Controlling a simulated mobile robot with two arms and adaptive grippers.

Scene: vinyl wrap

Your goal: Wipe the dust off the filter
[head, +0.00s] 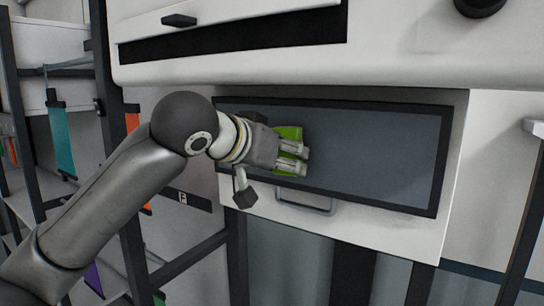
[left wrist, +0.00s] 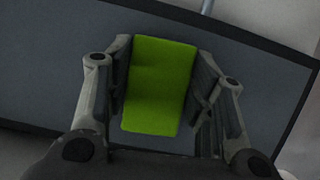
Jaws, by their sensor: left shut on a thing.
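The filter (head: 375,155) is a grey-blue rectangular panel in a black frame on the front of the white machine; it also fills much of the left wrist view (left wrist: 50,75). My left gripper (head: 300,160) reaches in from the left and is over the left part of the filter. It is shut on a bright green sponge (head: 291,134). In the left wrist view the green sponge (left wrist: 160,85) sits between the two fingers, in front of the panel. I cannot tell whether the sponge touches the panel. No distinct dust can be made out. My right gripper is not in view.
A metal handle (head: 305,203) sits below the filter's lower frame edge. The machine's white body (head: 400,65) overhangs above the filter. A dark-framed rack (head: 75,140) with coloured strips stands at the left. The filter's right side is clear.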

